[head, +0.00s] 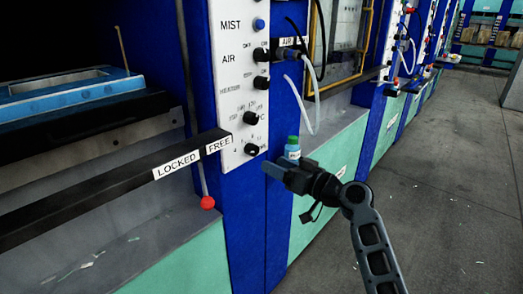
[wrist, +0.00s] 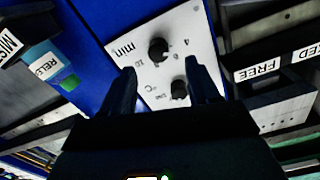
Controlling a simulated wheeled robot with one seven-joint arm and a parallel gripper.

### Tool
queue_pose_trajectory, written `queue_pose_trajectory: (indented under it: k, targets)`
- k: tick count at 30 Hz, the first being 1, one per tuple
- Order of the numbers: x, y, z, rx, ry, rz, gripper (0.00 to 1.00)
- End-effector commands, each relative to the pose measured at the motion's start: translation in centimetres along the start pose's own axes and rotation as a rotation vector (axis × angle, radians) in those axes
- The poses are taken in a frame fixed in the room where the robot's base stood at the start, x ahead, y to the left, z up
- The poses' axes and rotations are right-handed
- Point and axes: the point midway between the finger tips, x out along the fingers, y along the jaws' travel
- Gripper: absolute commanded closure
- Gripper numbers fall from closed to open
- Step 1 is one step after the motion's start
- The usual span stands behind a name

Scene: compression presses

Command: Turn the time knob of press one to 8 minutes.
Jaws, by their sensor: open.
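The time knob (head: 251,149) is the lowest black knob on the white control panel (head: 232,60) of the nearest press. In the wrist view the time knob (wrist: 158,50) sits beside the "min" label and the figures 4 and 6. Its pointer setting is too small to read. The temperature knob (wrist: 179,89) with "°C" is close by. My gripper (wrist: 160,68) is open, one finger on each side of the knobs in the picture, with nothing between them. In the head view my gripper (head: 280,172) is low and right of the panel, apart from the time knob.
A release bottle (head: 293,156) with a green cap stands just behind my gripper. A black bar (head: 110,182) marked "LOCKED" and "FREE" runs left of the panel, with a red ball handle (head: 207,202) below.

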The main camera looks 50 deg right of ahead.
Motion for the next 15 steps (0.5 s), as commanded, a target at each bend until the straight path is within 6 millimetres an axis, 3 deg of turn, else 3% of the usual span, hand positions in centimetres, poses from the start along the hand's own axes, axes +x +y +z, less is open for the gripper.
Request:
queue_pose_trajectory:
  k: [7, 15]
  targets:
    - [1.7, 0.4, -1.2, -0.007, 0.011, -0.016, 0.40]
    - [5.8, 0.3, -1.3, -0.007, 0.011, -0.015, 0.40]
